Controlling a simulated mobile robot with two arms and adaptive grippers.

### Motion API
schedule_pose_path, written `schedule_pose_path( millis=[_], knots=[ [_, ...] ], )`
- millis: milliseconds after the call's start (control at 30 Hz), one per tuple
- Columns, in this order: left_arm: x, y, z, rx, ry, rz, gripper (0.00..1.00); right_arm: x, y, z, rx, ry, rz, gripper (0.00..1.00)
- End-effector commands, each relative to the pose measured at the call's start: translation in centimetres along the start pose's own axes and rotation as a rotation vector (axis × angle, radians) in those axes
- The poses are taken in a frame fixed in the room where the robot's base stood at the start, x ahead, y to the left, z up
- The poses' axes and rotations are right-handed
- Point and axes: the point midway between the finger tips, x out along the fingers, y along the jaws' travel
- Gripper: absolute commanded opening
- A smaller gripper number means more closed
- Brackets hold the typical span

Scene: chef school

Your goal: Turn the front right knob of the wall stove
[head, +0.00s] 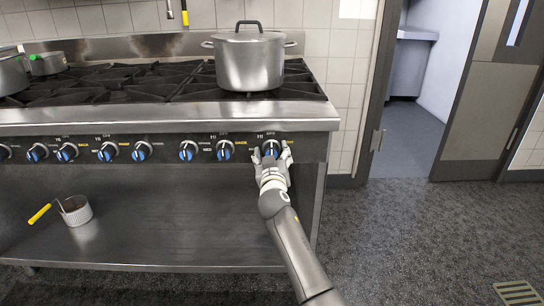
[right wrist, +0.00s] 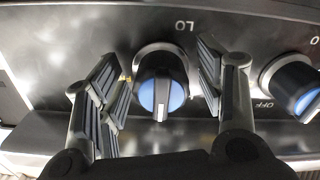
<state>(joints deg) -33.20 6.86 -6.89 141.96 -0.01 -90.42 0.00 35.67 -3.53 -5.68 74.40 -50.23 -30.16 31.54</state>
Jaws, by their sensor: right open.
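The wall stove (head: 150,120) has a row of black and blue knobs along its front panel. The front right knob (head: 270,147) is the last one at the right end of the row. My right gripper (head: 271,156) is open in front of it, with one finger on each side. In the right wrist view the knob (right wrist: 162,85) sits between the two spread fingers, with a gap visible on both sides. Its white pointer mark points down in that view, and an upside-down "LO" is printed above it. My left gripper is out of view.
A neighbouring knob (head: 224,150) is to the left; one also shows beside a finger in the right wrist view (right wrist: 292,85). A lidded pot (head: 249,62) stands on the right burners.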

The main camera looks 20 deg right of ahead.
Motion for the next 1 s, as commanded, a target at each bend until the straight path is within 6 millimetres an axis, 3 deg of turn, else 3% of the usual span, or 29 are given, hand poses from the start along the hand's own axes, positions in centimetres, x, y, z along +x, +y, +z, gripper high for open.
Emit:
schedule_pose_path(
  millis=[300, 667, 1000],
  knots=[
    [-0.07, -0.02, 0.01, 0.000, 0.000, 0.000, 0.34, 0.20, 0.02, -0.03, 0.000, 0.000, 0.000, 0.62],
    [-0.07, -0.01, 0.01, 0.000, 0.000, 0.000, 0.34, 0.18, -0.01, 0.00, 0.001, 0.000, 0.000, 0.17],
    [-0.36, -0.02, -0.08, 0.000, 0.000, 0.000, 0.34, 0.17, 0.03, -0.07, -0.056, -0.001, -0.001, 0.17]
  ],
)
